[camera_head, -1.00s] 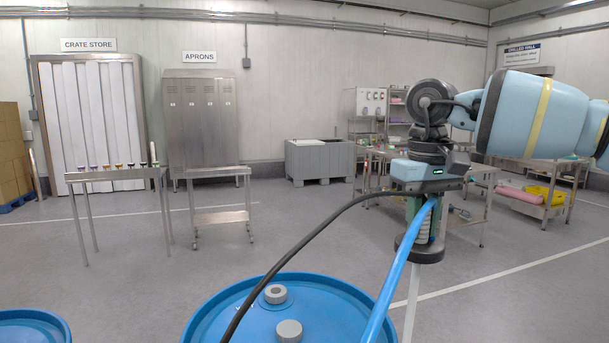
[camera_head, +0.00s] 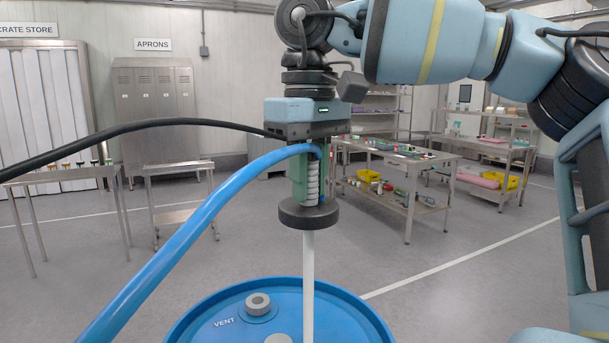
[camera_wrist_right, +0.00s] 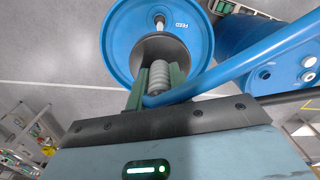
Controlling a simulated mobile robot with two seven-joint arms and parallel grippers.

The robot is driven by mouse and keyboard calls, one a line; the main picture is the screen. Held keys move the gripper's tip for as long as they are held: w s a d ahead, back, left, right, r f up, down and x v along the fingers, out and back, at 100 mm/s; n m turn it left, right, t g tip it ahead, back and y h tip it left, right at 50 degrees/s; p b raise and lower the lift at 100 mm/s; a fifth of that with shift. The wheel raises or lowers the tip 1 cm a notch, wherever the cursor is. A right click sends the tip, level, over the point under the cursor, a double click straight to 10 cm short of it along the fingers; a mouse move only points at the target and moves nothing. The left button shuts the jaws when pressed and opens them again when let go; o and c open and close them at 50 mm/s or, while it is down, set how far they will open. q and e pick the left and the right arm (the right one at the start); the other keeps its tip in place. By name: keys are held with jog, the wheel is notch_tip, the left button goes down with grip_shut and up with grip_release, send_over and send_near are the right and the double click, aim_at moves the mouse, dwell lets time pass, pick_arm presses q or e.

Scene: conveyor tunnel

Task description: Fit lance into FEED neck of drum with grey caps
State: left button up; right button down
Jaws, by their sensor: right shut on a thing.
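A blue drum (camera_head: 225,308) with grey caps stands at the bottom of the head view. A grey cap (camera_head: 258,303) sits by the word VENT, and a second grey fitting (camera_head: 278,339) is cut by the frame edge. My right gripper (camera_head: 311,180) is shut on the ribbed grip of the lance (camera_head: 308,265), upright with its black collar below the fingers. Its pale shaft runs down over the drum and its lower end is out of the head view. In the right wrist view the drum (camera_wrist_right: 118,45) shows FEED beside the shaft tip area; I cannot tell if it is inside the neck.
A blue hose (camera_head: 190,225) and a black cable (camera_head: 130,125) run from the gripper to the left. Another blue drum (camera_wrist_right: 285,75) with pale caps shows in the wrist view. A steel table (camera_head: 400,190) stands behind right; floor between is clear.

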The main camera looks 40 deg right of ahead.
aim_at(310, 204)
jog(key=shift+s+f, duration=0.1)
jog(key=shift+f, duration=0.4)
notch_tip(310, 204, down, 4)
jog(key=shift+r+b, duration=0.2)
jog(key=shift+b, duration=0.2)
jog(key=shift+f, duration=0.4)
pick_arm(q)
jog(key=shift+s+d+f, duration=0.15)
jog(key=shift+s+f, duration=0.4)
jog(key=shift+f, duration=0.15)
pick_arm(e)
jog(key=shift+f, duration=0.15)
pick_arm(q)
jog(key=shift+s+f+g, duration=0.2)
jog(key=shift+f+g, duration=0.05)
jog(key=shift+g, duration=0.05)
pick_arm(e)
jog(key=shift+f, duration=0.15)
